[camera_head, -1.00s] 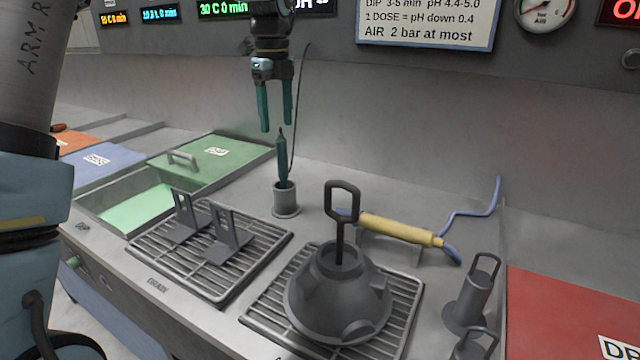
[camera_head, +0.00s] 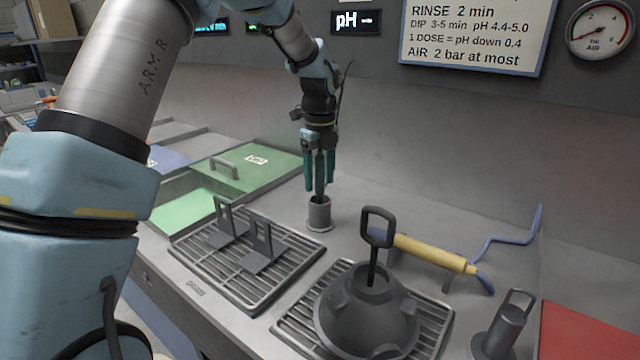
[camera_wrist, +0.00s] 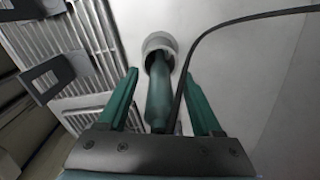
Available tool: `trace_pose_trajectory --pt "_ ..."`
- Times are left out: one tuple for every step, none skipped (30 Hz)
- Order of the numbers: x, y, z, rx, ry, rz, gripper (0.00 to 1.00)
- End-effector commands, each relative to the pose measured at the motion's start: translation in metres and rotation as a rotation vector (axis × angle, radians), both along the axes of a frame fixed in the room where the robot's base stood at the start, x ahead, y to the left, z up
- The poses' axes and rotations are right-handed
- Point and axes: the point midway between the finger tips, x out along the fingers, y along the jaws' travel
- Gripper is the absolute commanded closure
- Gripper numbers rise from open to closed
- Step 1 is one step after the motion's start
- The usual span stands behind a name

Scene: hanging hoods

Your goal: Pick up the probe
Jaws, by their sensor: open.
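The probe (camera_head: 320,174) is a dark teal rod with a black cable, standing upright in a small grey cup (camera_head: 319,214) on the counter. My gripper (camera_head: 320,186) is above the cup, with its green fingers on either side of the probe. In the wrist view the probe (camera_wrist: 158,92) lies between the two open fingers (camera_wrist: 163,85), with a gap visible on each side. Its lower end goes into the cup (camera_wrist: 160,43) and is hidden there. The cable passes close to the right finger.
Left of the cup are a slotted drain rack (camera_head: 240,278) with upright brackets and a green-lidded basin (camera_head: 258,170). In front stands a grey dome (camera_head: 368,318) with a loop handle. A yellow-handled tool (camera_head: 430,252) lies to the right. The wall panel is behind.

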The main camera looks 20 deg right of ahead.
Motion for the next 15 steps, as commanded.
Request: trace_pose_trajectory --pt "-0.0001 0.0001 -0.0011 0.000 0.000 0.000 0.33" --pt "-0.0001 0.0000 -0.0013 0.000 0.000 0.000 0.33" --pt "0.0000 0.0000 -0.0014 0.000 0.000 0.000 0.33" --pt "0.0000 0.0000 -0.0014 0.000 0.000 0.000 0.33" --pt "0.0000 0.0000 -0.0013 0.000 0.000 0.000 0.33" --pt "0.0000 0.0000 -0.0013 0.000 0.000 0.000 0.33" --pt "0.0000 0.0000 -0.0012 -0.001 0.000 0.000 0.37" --pt "0.0000 -0.0001 -0.0012 -0.001 0.000 0.000 0.40" --pt "0.0000 0.0000 -0.0011 -0.001 0.000 0.000 0.45" --pt "0.0000 -0.0001 -0.0011 -0.001 0.000 0.000 0.48" --pt "0.0000 -0.0001 -0.0010 -0.001 0.000 0.000 0.52" --pt "0.0000 -0.0001 -0.0010 -0.001 0.000 0.000 0.56" --pt "0.0000 -0.0001 -0.0009 -0.001 0.000 0.000 0.59" --pt "0.0000 -0.0001 -0.0009 -0.001 0.000 0.000 0.63" --pt "0.0000 -0.0001 -0.0009 -0.001 0.000 0.000 0.67"
